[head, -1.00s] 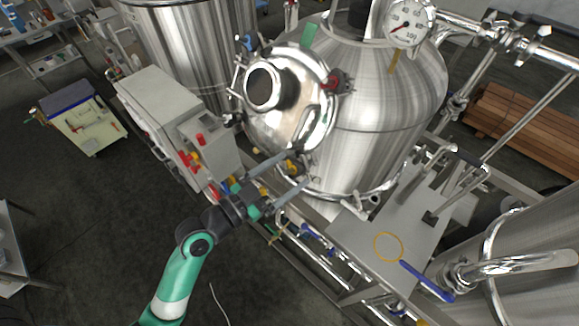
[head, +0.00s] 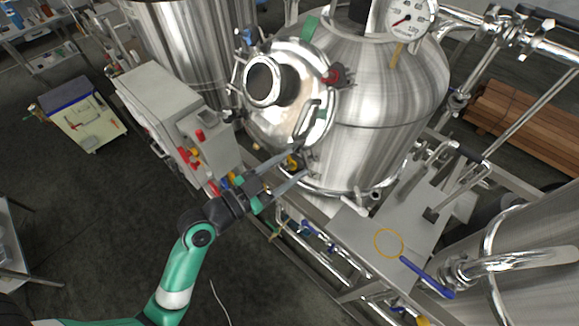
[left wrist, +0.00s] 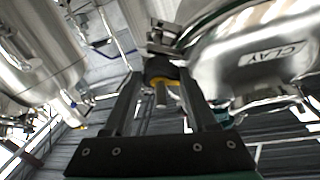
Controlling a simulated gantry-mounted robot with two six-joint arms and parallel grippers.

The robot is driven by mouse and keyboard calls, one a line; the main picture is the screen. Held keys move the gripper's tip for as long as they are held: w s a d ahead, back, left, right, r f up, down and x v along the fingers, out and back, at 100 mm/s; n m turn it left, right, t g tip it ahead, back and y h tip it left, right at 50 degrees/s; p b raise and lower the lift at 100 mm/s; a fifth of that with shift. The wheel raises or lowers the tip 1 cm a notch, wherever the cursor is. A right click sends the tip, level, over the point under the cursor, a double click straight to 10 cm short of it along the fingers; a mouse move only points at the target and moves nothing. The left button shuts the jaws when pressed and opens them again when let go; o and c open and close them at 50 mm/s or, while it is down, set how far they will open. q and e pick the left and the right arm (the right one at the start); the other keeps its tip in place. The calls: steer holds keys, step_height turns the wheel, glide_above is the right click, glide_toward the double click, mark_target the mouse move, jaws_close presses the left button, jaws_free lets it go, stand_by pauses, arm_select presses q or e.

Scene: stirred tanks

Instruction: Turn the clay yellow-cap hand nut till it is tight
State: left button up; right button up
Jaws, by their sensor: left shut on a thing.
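The clay yellow-cap hand nut (head: 292,162) sits at the lower rim of the steel tank's round hatch (head: 312,118). In the left wrist view the nut (left wrist: 162,72) shows as a dark knob with a yellow part, between my fingertips. A plate reading CLAY (left wrist: 274,54) is on the steel to its right. My left gripper (head: 301,161) reaches in from the lower left and is shut on the nut, one finger on each side. Its fingers partly hide the nut in the head view. My right gripper is in neither current view.
Other hatch fittings are a red one (head: 332,76), a blue one (head: 249,38) and a green one (head: 310,28). A grey control box (head: 165,100) stands left of the tank. Pipes and a flat steel platform (head: 365,232) lie to the right of my arm.

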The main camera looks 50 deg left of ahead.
arm_select(q)
steer(key=shift+f+m+h+b, duration=0.1)
steer(key=shift+m+h+b, duration=0.4)
steer(key=shift+m+b, duration=0.2)
arm_select(e)
steer(key=shift+f, duration=0.95)
arm_select(q)
steer(key=o, duration=1.4)
steer(key=shift+c, duration=0.2)
steer(key=s+a+p, duration=0.1)
steer(key=s+p, duration=0.7)
steer(key=s, duration=0.3)
steer(key=shift+s+r, duration=0.25)
steer(key=shift+s, duration=0.05)
arm_select(e)
step_height(320, 180, up, 8)
